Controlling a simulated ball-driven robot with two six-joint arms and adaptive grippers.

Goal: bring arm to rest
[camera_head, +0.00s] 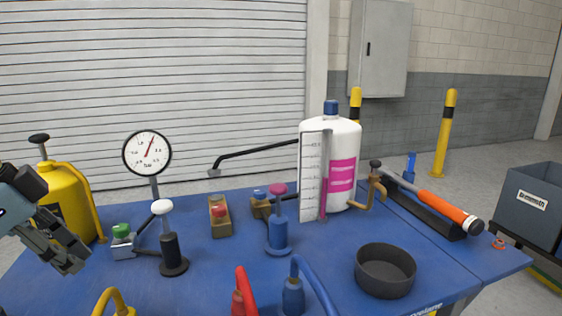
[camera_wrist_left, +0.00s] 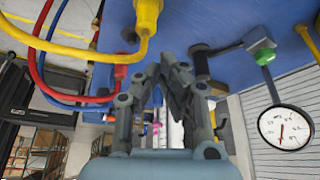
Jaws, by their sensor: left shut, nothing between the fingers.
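My left gripper (camera_head: 64,253) comes in from the left edge of the head view, above the left part of the blue table (camera_head: 330,258). Its fingers are together and hold nothing. In the left wrist view my left gripper (camera_wrist_left: 165,72) shows in the middle, fingers closed, with the table upside down above it. A yellow canister (camera_head: 66,195) stands behind the gripper, partly hidden by it. My right gripper does not show in either view.
A dial gauge (camera_head: 147,153), a black post with a white knob (camera_head: 172,252) and a blue post with a pink knob (camera_head: 278,235) stand on the table. A white bottle (camera_head: 343,175), a dark round pan (camera_head: 385,270) and an orange-handled tool (camera_head: 445,207) are further right.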

